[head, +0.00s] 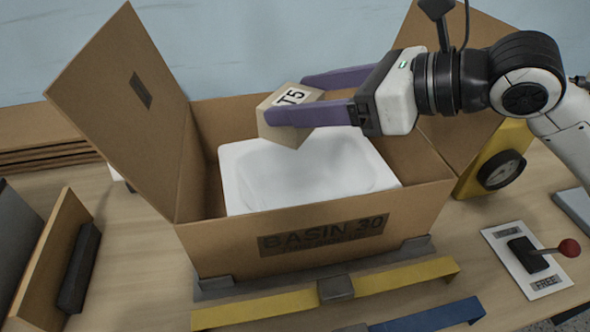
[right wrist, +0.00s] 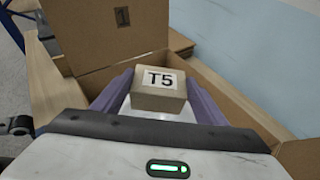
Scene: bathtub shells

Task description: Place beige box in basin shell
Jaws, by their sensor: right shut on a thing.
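The beige box (head: 283,126) has a white "T5" label and is tilted. My right gripper (head: 300,100) is shut on it, with one purple finger on each side. It is held above the back left part of the white basin shell (head: 240,185). The shell sits inside a large open cardboard carton (head: 215,245) marked "BASIN 30". In the right wrist view the beige box (right wrist: 160,101) shows between the purple fingers, with a bit of the white shell below it. My left gripper is not in view.
The carton's flaps stand up at the left (head: 125,110) and right. A yellow gauge block (head: 490,165) and a red-knobbed lever (head: 540,252) stand at the right. Yellow (head: 400,280) and blue bars lie in front. Flat cardboard is stacked at the left.

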